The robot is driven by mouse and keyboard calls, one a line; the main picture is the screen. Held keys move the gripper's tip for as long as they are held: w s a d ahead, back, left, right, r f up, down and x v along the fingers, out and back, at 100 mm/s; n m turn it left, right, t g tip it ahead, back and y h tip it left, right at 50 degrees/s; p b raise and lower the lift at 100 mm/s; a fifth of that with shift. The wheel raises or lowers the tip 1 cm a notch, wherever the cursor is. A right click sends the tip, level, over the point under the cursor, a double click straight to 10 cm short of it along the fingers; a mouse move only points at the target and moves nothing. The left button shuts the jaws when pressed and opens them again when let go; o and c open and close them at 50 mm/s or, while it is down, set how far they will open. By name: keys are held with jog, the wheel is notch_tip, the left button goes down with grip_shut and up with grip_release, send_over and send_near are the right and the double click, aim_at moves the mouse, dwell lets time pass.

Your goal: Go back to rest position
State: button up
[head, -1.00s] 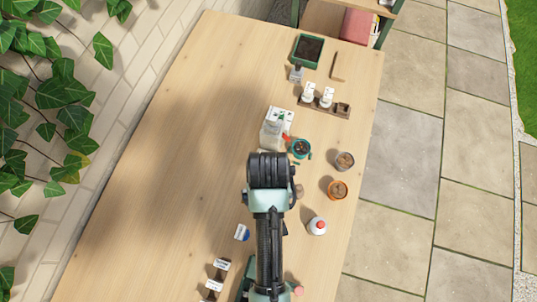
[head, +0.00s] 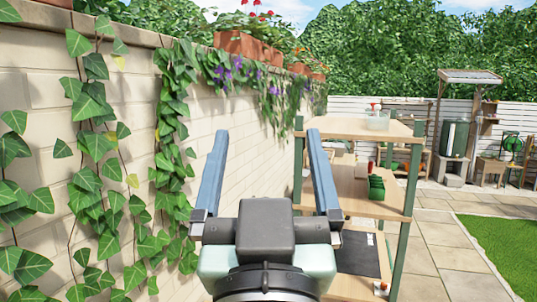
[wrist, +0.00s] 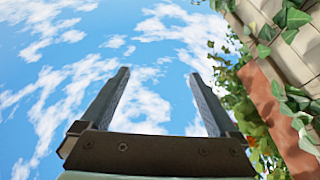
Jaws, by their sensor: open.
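My gripper (head: 265,170) is raised in the lower middle of the head view, its two blue-grey fingers pointing up and spread wide apart. It is open, with nothing between the fingers. In the wrist view my gripper (wrist: 160,95) also shows open and empty against blue sky and clouds. The work table and its pots are out of view now.
A brick wall (head: 120,110) with hanging ivy (head: 90,200) runs along the left. A wooden shelf unit (head: 362,190) with green posts stands behind and right of my gripper. Stone paving (head: 440,245) and grass (head: 495,245) lie to the right.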

jog(key=s+r+t, duration=0.3)
jog(key=s+r, duration=0.3)
jog(key=r, duration=0.1)
jog(key=shift+s+r, duration=0.15)
jog(key=shift+r, duration=0.05)
notch_tip(320, 180, down, 4)
jog(key=b, duration=0.4)
jog(key=shift+f, duration=0.15)
